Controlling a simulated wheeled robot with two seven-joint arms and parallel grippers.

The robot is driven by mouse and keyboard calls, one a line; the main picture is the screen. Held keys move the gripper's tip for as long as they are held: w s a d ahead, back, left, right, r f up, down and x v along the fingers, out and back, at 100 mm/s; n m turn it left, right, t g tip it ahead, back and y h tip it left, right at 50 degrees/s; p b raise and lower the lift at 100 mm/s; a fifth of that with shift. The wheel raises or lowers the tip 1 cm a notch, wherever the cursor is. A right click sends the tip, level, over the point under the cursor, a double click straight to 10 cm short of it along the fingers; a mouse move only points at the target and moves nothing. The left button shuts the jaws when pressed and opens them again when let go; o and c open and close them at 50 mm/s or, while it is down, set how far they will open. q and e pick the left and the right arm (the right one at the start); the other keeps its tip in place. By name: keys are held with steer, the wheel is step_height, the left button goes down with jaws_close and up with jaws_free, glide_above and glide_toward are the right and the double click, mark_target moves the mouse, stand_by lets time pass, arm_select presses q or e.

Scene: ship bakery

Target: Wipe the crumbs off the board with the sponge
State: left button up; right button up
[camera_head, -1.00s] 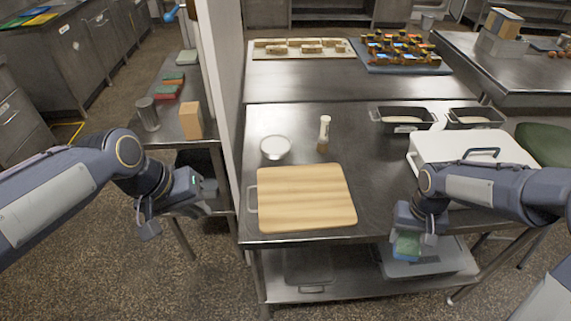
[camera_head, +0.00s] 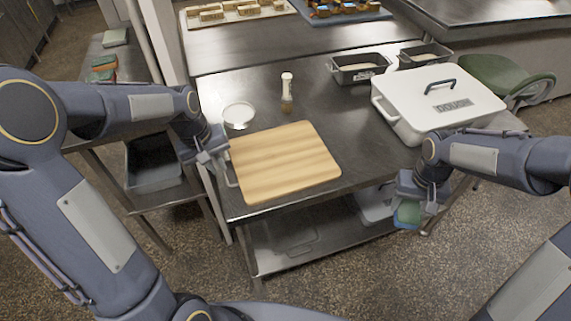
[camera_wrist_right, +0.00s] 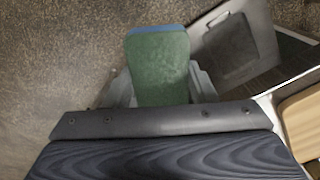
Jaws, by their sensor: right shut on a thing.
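The wooden cutting board (camera_head: 283,163) lies flat at the front of the steel table. No crumbs can be made out on it at this size. My right gripper (camera_head: 410,200) is shut on the green and blue sponge (camera_head: 408,213), held beyond the table's front edge, right of the board. In the right wrist view the sponge (camera_wrist_right: 160,65) sits between the fingers; the board's corner (camera_wrist_right: 303,125) shows at right.
A white bowl (camera_head: 238,115) and a shaker (camera_head: 287,92) stand behind the board. A large white lidded box (camera_head: 437,97) is at the right, with dark loaf tins (camera_head: 357,68) behind it. A lower shelf (camera_head: 300,248) runs under the table.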

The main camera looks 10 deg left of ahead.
mark_target(225, 179)
arm_select(q)
steer(key=shift+w+d+f, duration=0.15)
steer(key=shift+d+f, duration=0.05)
steer(key=shift+f, duration=0.95)
steer(key=shift+w+d+f, duration=0.1)
steer(key=shift+d+f, duration=0.1)
steer(key=shift+f, duration=0.9)
jaws_close()
